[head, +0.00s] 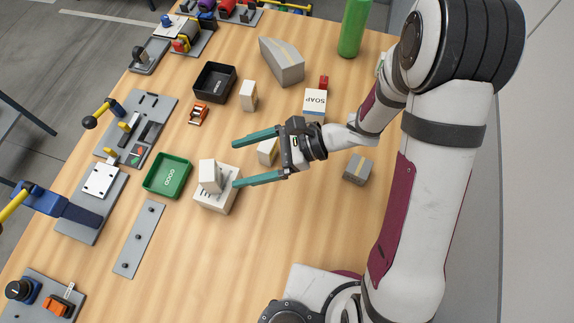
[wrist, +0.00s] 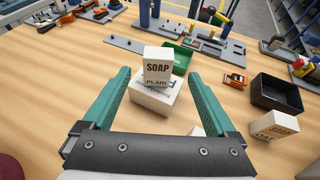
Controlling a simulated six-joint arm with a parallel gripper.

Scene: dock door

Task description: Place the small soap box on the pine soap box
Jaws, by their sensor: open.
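A small white soap box (head: 210,176) stands upright on a larger white box (head: 215,201). In the wrist view the small soap box (wrist: 157,66) reads SOAP and PLAIN, and the larger box (wrist: 155,101) is beneath it, its lettering mostly covered. My gripper (head: 236,164) is open and empty, its teal fingers pointing at this stack from the right; the small box is beyond the fingertips. Other soap boxes are a cream one (head: 248,96), a white and blue one (head: 315,103) and one (head: 266,152) partly hidden by my gripper. I cannot read PINE on any box.
A green tray marked GOOD (head: 186,179) is just left of the stack. A black tray (head: 231,84) and an orange item (head: 198,114) lie farther back. Grey cartons (head: 282,61) (head: 358,168) and a green cylinder (head: 353,28) stand around. Clamp fixtures line the left edge.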

